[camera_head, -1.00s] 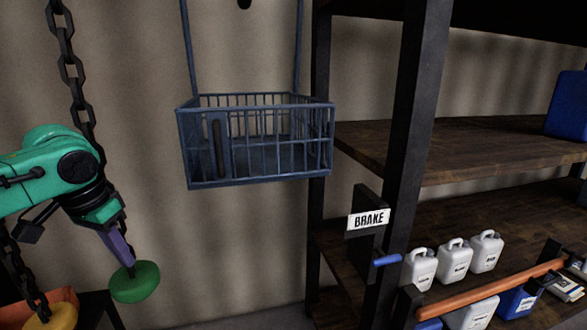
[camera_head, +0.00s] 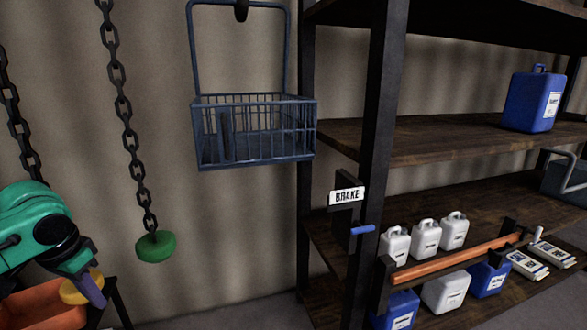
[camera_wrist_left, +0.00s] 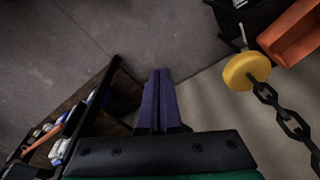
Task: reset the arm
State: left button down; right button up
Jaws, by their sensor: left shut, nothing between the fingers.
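My left gripper (camera_head: 92,291) is at the lower left of the head view, its purple fingers pointing down in front of the yellow disc (camera_head: 75,290). In the left wrist view its fingers (camera_wrist_left: 158,100) are closed together with nothing between them. The yellow disc (camera_wrist_left: 246,71) hangs on a chain to the right of the fingers there, apart from them. A green disc (camera_head: 155,246) hangs on another chain, to the right of my gripper and clear of it. My right gripper is in neither view.
A blue wire basket (camera_head: 253,131) hangs by the wall. The shelf rack (camera_head: 440,138) on the right holds white jugs (camera_head: 426,238), blue canisters (camera_head: 533,100) and an orange bar (camera_head: 456,259). A BRAKE sign (camera_head: 346,196) has a blue handle (camera_head: 362,229). An orange bin (camera_head: 40,305) stands lower left.

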pick_arm(q)
jog(key=s+f+m, duration=0.1)
jog(key=s+f, duration=0.2)
jog(key=f, duration=0.6)
jog(key=s+f, duration=0.4)
jog(key=f, duration=0.5)
jog(key=s+d+f+n+t, duration=0.1)
jog(key=s+d+f, duration=0.2)
jog(key=d, duration=0.5)
jog(key=s+d+f+t, duration=0.1)
jog(key=s+d+f, duration=0.25)
jog(key=d, duration=0.35)
jog(key=s+f+g+b, duration=0.25)
jog(key=f+b, duration=0.45)
jog(key=f, duration=2.3)
jog(key=s+a+f+b, duration=0.2)
jog(key=s+f+b, duration=0.2)
jog(key=s+f, duration=1.2)
notch_tip(320, 180, down, 3)
jog(key=shift+s+a+r+b, duration=0.2)
jog(key=shift+s+a+b, duration=0.05)
jog(key=shift+s+b, duration=0.15)
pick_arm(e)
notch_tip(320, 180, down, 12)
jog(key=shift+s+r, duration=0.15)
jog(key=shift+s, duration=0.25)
